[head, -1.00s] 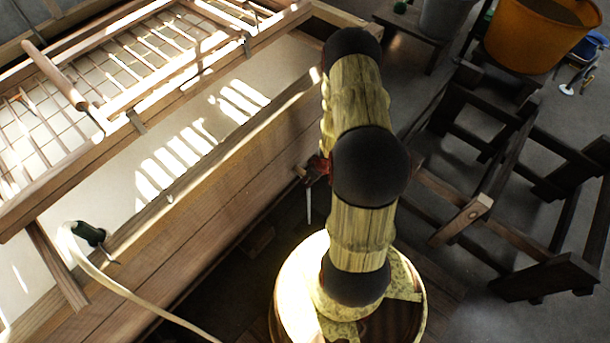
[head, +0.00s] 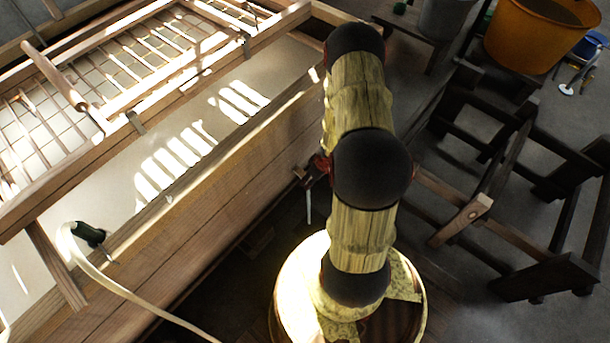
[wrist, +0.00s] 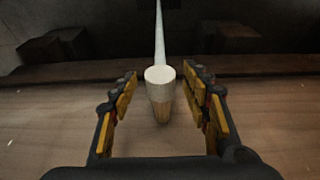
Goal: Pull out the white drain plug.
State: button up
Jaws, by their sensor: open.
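In the wrist view the drain plug (wrist: 160,75) shows a round white end face with a tan, peg-like part (wrist: 162,108) behind it, against a plank wall. My gripper (wrist: 161,80) is open, with one finger on each side of the plug. Gaps show between both fingers and the plug, the right one narrower. A thin pale streak (wrist: 159,35) runs up the picture from the plug; I cannot tell what it is. In the head view my arm hides most of the gripper, and I cannot make out the plug there.
The long wooden vat (head: 215,205) stands left of my arm, with a gridded wooden frame (head: 140,65) over it. A pale hose (head: 125,290) hangs over its front edge.

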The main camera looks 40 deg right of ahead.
jog(key=v, duration=1)
jog(key=shift+r, duration=0.25)
jog(key=shift+s, duration=0.15)
jog(key=s+d+r+m+g+h, duration=0.15)
jog(key=s+d+g, duration=0.25)
jog(key=s, duration=0.4)
notch_tip(320, 180, up, 12)
jog(key=s+a+m+g+h, duration=0.1)
jog(key=s+a+m, duration=0.1)
jog(key=w+a+r+n+t+y+p, duration=0.1)
jog(key=a+r+t+p, duration=0.1)
jog(key=a+r, duration=1.2)
jog(key=w+a+r+n+t+y+p, duration=0.1)
jog(key=a+r+t, duration=0.4)
jog(key=a+r, duration=1)
notch_tip(320, 180, up, 6)
jog(key=shift+w+a+f+p, duration=0.25)
jog(key=shift+w+a+p, duration=0.1)
jog(key=shift+w+p, duration=0.5)
